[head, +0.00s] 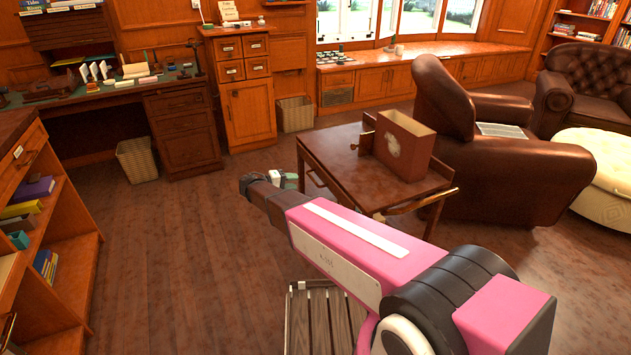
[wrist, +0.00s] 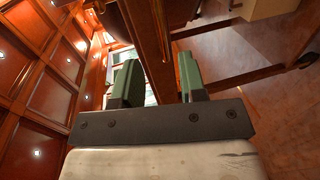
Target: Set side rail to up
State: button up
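A dark wooden cart (head: 345,158) stands ahead of my arm. A rail with a wooden bar and metal ends (head: 425,203) sticks out at its near right side. Metal fittings (head: 316,178) show at its left side. I cannot tell which of these is the side rail. My gripper (head: 283,180) is by the cart's left side, partly hidden by my arm. In the wrist view its two green fingers (wrist: 160,80) are apart, and a dark wooden bar or edge (wrist: 149,40) passes between or just beyond them. I cannot tell whether they touch it.
A red-brown open box (head: 403,145) sits on the cart. A leather armchair (head: 490,165) stands close to its right. A slatted wooden piece (head: 322,320) is below my arm. A bookshelf (head: 50,230) is at left, with open floor (head: 175,250) between.

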aim_at(313, 180)
jog(key=x, duration=0.9)
jog(key=shift+w+d, duration=0.15)
jog(key=shift+d, duration=0.2)
jog(key=shift+c, duration=0.3)
grip_shut()
